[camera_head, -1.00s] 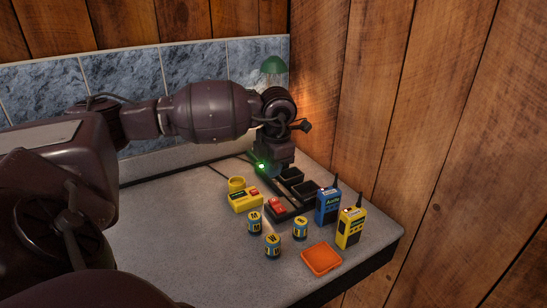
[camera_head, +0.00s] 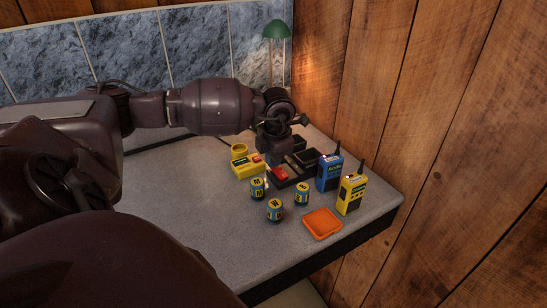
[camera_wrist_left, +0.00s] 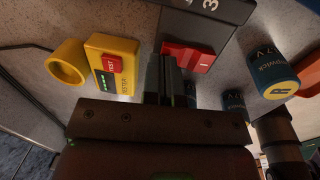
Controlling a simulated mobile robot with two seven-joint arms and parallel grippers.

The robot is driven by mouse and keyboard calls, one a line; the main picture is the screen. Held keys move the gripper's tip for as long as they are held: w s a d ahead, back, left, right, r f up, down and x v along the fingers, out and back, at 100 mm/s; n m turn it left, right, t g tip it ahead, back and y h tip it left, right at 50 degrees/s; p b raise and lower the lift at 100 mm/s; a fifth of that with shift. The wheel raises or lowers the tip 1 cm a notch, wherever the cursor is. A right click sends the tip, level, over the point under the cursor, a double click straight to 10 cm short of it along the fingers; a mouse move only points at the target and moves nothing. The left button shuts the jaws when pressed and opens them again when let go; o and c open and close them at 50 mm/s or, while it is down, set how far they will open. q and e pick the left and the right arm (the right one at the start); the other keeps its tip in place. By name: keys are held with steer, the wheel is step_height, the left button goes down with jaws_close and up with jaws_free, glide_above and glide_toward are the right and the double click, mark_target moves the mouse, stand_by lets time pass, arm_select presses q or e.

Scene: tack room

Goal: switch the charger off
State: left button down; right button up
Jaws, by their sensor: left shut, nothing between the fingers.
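The charger (camera_head: 306,178) is a dark tray with several slots on the counter. Its red rocker switch (camera_head: 279,174) is at the near end. In the left wrist view the switch (camera_wrist_left: 188,56) sits on the charger's dark grey end (camera_wrist_left: 205,18), marked with a 3. My left gripper (camera_head: 268,160) is shut and empty, pointing down at the switch end. In the left wrist view its fingertips (camera_wrist_left: 168,64) overlap the left part of the switch; I cannot tell whether they touch it. The gripper hides part of the charger. My right gripper is not in view.
A yellow tester (camera_head: 247,167) with a red button and a yellow cup (camera_head: 239,150) stand left of the charger. Blue (camera_head: 329,172) and yellow (camera_head: 351,193) radios stand right. Several batteries (camera_head: 275,210) and an orange dish (camera_head: 322,223) are in front.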

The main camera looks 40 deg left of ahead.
arm_select(q)
steer(key=shift+a+f+b, duration=0.1)
steer(key=shift+f+b, duration=0.4)
steer(key=shift+r, duration=0.2)
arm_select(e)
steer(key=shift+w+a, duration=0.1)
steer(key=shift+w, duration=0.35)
arm_select(q)
steer(key=shift+r, duration=0.15)
steer(key=shift+r+p, duration=0.35)
steer(key=shift+p, duration=0.05)
steer(key=shift+r, duration=0.3)
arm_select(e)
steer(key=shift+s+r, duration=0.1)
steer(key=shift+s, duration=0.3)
